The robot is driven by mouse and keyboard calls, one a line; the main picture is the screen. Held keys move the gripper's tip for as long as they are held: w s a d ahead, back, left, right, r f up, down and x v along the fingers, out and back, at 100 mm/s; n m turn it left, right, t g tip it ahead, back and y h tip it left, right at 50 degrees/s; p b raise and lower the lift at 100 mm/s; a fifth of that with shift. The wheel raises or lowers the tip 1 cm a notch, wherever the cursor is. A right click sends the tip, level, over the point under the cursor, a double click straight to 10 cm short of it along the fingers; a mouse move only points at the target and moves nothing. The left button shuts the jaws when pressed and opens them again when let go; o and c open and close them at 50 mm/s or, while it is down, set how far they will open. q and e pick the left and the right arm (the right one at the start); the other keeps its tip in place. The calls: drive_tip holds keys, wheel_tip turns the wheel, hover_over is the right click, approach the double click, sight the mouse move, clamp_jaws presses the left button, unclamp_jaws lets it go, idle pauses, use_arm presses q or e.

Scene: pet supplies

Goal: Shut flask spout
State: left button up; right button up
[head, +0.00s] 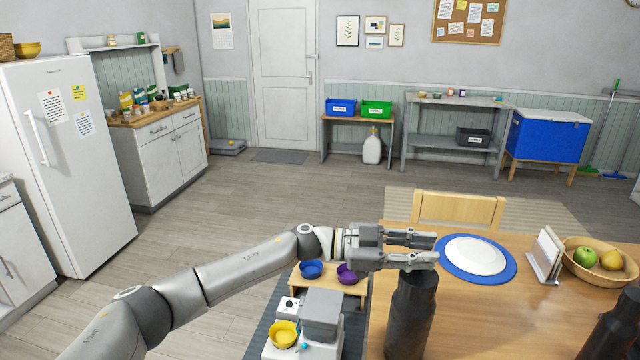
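A dark grey flask (409,318) stands upright on the wooden table, near its left edge. My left gripper (436,250) comes in from the left at the flask's top, with its fingers pointing right. The fingers are apart with a gap between them, and nothing shows held in it. The fingers cover the flask's top, so the spout is hidden and I cannot tell whether it is open or shut, or whether the fingers touch it. My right gripper is not in view.
A white plate on a blue mat (455,277), a small white stand (545,256) and a fruit bowl (598,279) are on the table (480,325). Another dark bottle (617,330) stands at the lower right. A low bench with bowls (333,282) is left of the table.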

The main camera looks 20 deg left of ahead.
use_arm(q)
drive_tip(key=b+v, duration=0.4)
drive_tip(key=v, duration=0.7)
drive_tip(key=w+a+r+n+t+b, duration=0.2)
drive_tip(key=w+a+r+n+t, duration=0.2)
drive_tip(key=w+r+n+t, duration=0.5)
drive_tip(key=w+a+f+n+t+y+b, duration=0.1)
drive_tip(key=a+n+t+y, duration=0.3)
drive_tip(key=n, duration=0.5)
drive_tip(key=w+a+f+n+t+y+b, duration=0.1)
drive_tip(key=w+a+f+n+t+y, duration=0.2)
drive_tip(key=a+n+y, duration=0.4)
drive_tip(key=shift+w+a+f+n+t+y, duration=0.3)
drive_tip(key=shift+f+n+t, duration=0.45)
drive_tip(key=shift+n, duration=0.85)
drive_tip(key=shift+s+r, duration=0.1)
